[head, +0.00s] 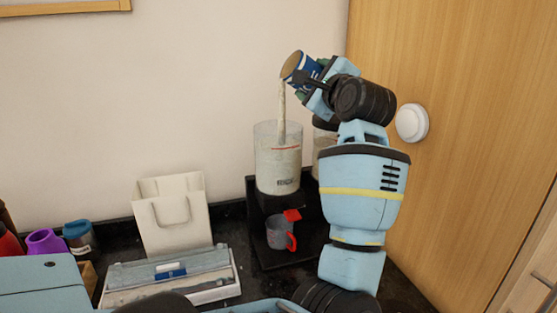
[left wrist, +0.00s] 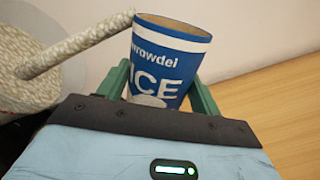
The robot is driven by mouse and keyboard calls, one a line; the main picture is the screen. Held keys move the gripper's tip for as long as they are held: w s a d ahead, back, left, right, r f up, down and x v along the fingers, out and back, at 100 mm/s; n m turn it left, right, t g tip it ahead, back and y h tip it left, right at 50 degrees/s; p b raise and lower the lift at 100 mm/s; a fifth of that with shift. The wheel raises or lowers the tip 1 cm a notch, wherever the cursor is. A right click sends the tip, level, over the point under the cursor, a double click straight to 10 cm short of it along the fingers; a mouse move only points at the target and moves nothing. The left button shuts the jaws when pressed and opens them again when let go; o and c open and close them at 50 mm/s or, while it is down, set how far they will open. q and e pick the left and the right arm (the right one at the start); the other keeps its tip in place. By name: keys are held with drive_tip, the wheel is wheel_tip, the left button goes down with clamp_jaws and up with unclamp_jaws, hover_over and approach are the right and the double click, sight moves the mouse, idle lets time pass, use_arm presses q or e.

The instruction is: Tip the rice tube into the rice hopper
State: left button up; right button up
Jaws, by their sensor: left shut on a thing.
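The blue and white rice tube (head: 301,69) is tilted, its open mouth toward the upper left. It fills the middle of the left wrist view (left wrist: 168,62). A stream of pale rice (head: 282,117) runs from its mouth down into the clear rice hopper (head: 264,150). The hopper holds a good deal of rice and also shows at the left wrist view's left edge (left wrist: 48,82). My left gripper (head: 311,80) is shut on the tube, above and right of the hopper; its green fingers flank the tube in the wrist view (left wrist: 160,90). My right gripper is not in view.
A second clear container (head: 324,142) stands right of the hopper, partly hidden by my arm. A grey mug (head: 277,235) with a red handle sits below the hopper. A white bag-like holder (head: 172,222), a flat tray (head: 215,290) and cups are left. A wooden panel (head: 450,130) rises right.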

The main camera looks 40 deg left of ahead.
use_arm(q)
drive_tip(key=shift+f+n, duration=0.15)
drive_tip(key=shift+n, duration=0.25)
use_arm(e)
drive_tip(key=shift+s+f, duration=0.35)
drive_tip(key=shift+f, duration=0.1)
use_arm(q)
drive_tip(key=shift+b, duration=0.3)
drive_tip(key=shift+f+n, duration=0.25)
drive_tip(key=shift+n, duration=0.15)
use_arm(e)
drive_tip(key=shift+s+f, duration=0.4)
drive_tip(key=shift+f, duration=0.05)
use_arm(q)
drive_tip(key=shift+b, duration=0.35)
